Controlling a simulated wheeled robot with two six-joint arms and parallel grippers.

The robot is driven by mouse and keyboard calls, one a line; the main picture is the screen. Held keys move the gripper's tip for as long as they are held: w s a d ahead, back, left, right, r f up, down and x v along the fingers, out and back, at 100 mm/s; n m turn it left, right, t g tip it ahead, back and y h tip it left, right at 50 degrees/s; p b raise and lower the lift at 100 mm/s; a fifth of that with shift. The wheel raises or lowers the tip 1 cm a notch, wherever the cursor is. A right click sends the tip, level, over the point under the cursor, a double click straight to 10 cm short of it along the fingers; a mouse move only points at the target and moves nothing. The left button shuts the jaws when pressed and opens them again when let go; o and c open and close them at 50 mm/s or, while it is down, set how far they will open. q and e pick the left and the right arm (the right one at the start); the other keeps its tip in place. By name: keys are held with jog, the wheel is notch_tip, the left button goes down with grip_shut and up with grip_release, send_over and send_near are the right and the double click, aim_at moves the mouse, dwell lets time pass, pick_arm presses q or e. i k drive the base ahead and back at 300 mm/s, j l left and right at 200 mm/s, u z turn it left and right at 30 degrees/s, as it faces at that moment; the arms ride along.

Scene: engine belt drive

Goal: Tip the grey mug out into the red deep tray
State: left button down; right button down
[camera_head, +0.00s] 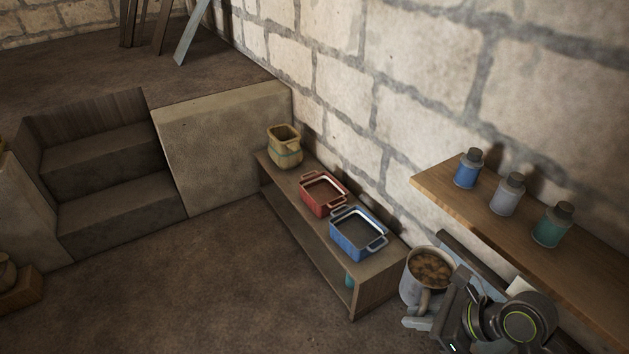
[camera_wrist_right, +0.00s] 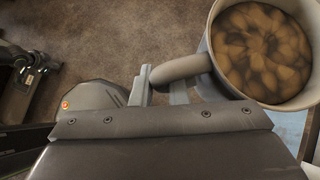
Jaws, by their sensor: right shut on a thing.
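The grey mug (camera_head: 411,289) is at the lower right of the head view, upright and full of brown rounded pieces. My right gripper (camera_head: 425,311) is shut on its handle; the mug and handle also show in the right wrist view (camera_wrist_right: 203,66). The red deep tray (camera_head: 323,209) stands on a low wooden bench, left of and beyond the mug. Its inside looks empty, though part of its floor is hidden. The mug is apart from the tray, past the bench's near end.
A blue tray (camera_head: 354,248) stands on the bench (camera_head: 379,276) between the red tray and the mug. A tan pot (camera_head: 285,152) stands at the bench's far end. A wall shelf (camera_head: 446,198) with several bottles juts out at the right. Open floor lies left of the bench.

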aim_at(321, 191)
jog(key=i+j+u, duration=0.1)
jog(key=i+u, duration=0.15)
jog(key=i, duration=0.95)
jog(key=i+l, duration=0.15)
jog(key=i, duration=0.3)
jog(key=i+l+u, duration=0.1)
jog(key=i, duration=0.35)
